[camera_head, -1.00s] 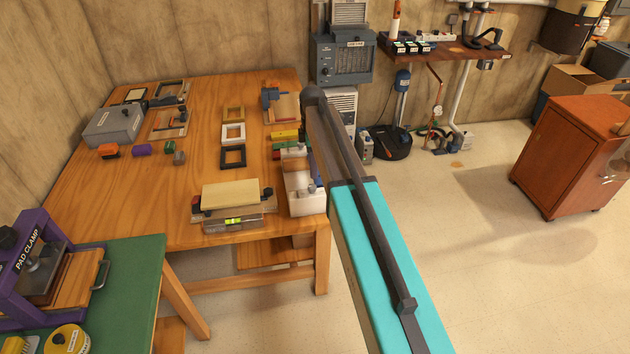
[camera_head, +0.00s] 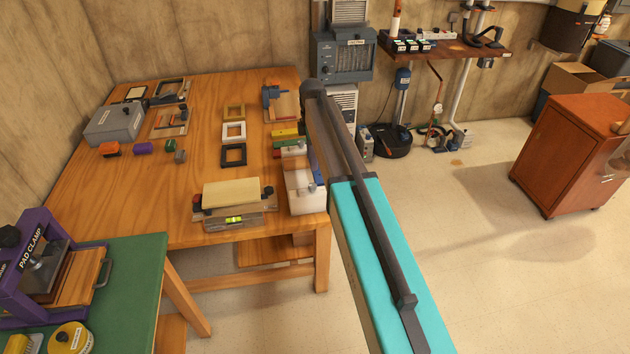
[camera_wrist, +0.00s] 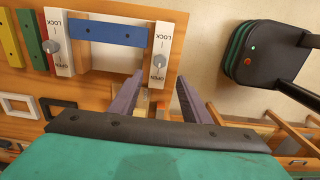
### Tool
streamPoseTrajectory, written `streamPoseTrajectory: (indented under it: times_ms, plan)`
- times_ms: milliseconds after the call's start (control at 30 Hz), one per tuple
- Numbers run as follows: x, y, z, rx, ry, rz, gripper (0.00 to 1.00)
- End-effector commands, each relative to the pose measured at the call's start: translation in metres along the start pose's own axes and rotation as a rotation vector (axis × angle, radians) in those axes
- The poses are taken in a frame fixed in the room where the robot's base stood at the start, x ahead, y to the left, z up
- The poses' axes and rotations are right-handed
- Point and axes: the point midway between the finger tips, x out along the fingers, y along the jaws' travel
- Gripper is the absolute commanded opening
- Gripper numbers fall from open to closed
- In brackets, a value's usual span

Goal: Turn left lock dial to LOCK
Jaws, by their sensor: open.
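Two white lock plates show in the wrist view, each marked LOCK at its top end and OPEN at its bottom end, with the words upside down. The left plate (camera_wrist: 59,68) has a grey round dial (camera_wrist: 52,46). The right plate (camera_wrist: 165,42) has a grey dial (camera_wrist: 159,61) near its OPEN end. Which setting each dial points to is too small to tell. A blue bar (camera_wrist: 107,34) spans between the plates. My gripper (camera_wrist: 160,92) is open and empty, its fingers below the right plate, apart from both dials. In the head view the gripper is hidden.
Yellow, green and red bars (camera_wrist: 30,38) lie left of the plates. White (camera_wrist: 18,106) and black frames (camera_wrist: 58,106) sit nearby. The wooden table (camera_head: 190,110) ends at right, with open floor beyond.

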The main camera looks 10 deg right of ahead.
Motion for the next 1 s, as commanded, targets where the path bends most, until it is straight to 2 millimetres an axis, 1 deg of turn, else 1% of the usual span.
streamPoseTrajectory:
  times_ms: [800, 1000]
  plan:
    - [0.086, 0.0, 0.0, 0.001, 0.0, -0.001, 0.43]
    - [0.105, 0.0, 0.0, 0.001, 0.0, -0.001, 0.43]
